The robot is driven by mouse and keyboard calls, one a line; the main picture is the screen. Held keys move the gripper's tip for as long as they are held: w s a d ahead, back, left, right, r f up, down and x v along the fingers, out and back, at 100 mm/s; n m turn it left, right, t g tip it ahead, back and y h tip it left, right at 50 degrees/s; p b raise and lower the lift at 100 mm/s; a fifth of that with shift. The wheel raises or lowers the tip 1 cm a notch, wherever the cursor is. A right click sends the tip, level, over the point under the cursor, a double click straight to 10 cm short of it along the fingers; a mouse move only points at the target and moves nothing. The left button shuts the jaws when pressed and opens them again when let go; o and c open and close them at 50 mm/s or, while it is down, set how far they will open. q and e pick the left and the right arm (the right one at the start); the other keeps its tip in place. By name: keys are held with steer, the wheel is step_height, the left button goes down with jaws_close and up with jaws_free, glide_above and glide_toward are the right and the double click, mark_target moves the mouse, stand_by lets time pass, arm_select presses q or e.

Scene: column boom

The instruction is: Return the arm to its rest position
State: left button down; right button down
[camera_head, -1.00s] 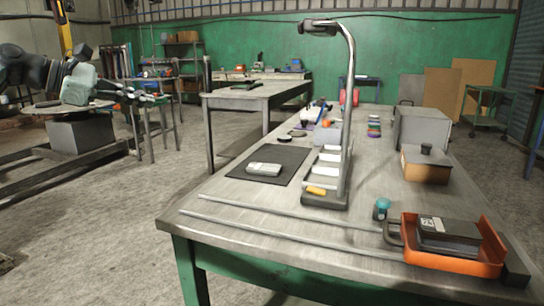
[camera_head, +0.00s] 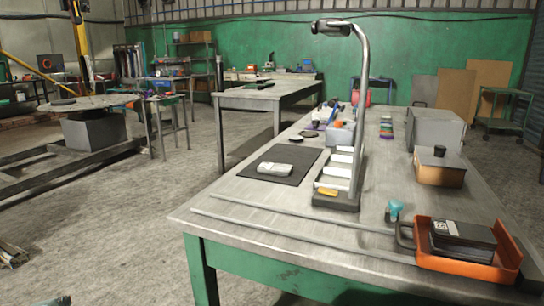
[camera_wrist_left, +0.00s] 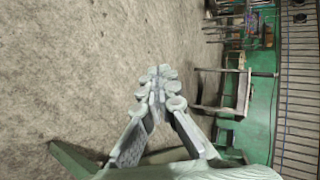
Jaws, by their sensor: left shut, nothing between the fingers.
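My left gripper (camera_wrist_left: 157,88) shows in the left wrist view with its pale grey-green fingers together and nothing between them. Bare concrete floor lies behind the fingers. In the head view only a small pale piece, seemingly of my left gripper (camera_head: 55,301), shows at the bottom left edge. The rest of the left arm is out of that view. The left gripper is clear of the workbench (camera_head: 235,208). My right gripper is in neither view.
The bench holds a lamp stand (camera_head: 357,110), a black mat (camera_head: 255,176) with a light device (camera_head: 274,169), an orange tray (camera_head: 470,268), a cardboard-coloured box (camera_head: 440,172) and metal rods (camera_head: 300,236). Open floor (camera_head: 120,220) lies left of the bench.

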arm_select(q)
steer(key=s+a+f+n+g+y, duration=0.1)
steer(key=s+a+f+n+g, duration=0.2)
steer(key=s, duration=0.6)
steer(key=s+a+f+n+g+y, duration=0.1)
steer(key=s+a+f+n+g, duration=0.15)
steer(key=s+f, duration=0.45)
steer(key=s+d+f+n+h, duration=0.1)
steer(key=s+d+f+h, duration=0.1)
steer(key=d, duration=0.9)
steer(key=s+d+f+n+g+h, duration=0.1)
steer(key=s+d+f+n+h, duration=0.1)
steer(key=s+d+f, duration=0.2)
steer(key=s+d+f+n+g+h, duration=0.1)
steer(key=d+f, duration=0.7)
steer(key=d, duration=1)
steer(key=shift+s+d+f+n+h, duration=0.3)
steer(key=shift+s+n+h, duration=0.25)
steer(key=shift+s+h, duration=0.5)
steer(key=shift+s, duration=0.15)
